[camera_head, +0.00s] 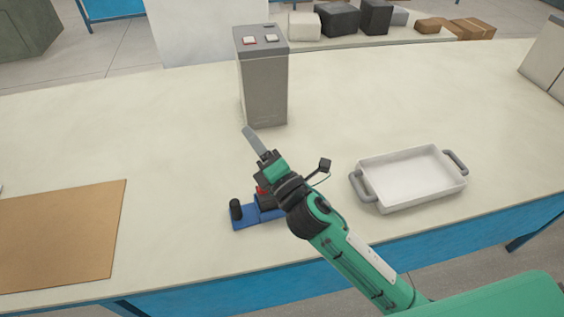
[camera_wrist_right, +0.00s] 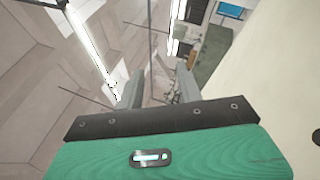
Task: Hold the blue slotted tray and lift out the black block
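The blue slotted tray (camera_head: 243,223) lies on the table near the front edge, left of the white pan. A small black upright piece (camera_head: 236,209) stands at its left end. A dark block (camera_head: 267,203) with a bit of red above it shows on the tray beside my right arm, which hides the tray's right part. I cannot tell which piece is the black block. My right gripper (camera_head: 248,132) is above the table beyond the tray, pointing up and left. In the right wrist view its two fingers (camera_wrist_right: 158,88) stand apart with nothing between them. My left gripper is out of view.
A tall grey box (camera_head: 263,90) stands behind my right gripper. A white handled pan (camera_head: 411,178) is at right, and a brown board (camera_head: 60,237) lies at left. Several boxes sit on a back table. The table's left middle is clear.

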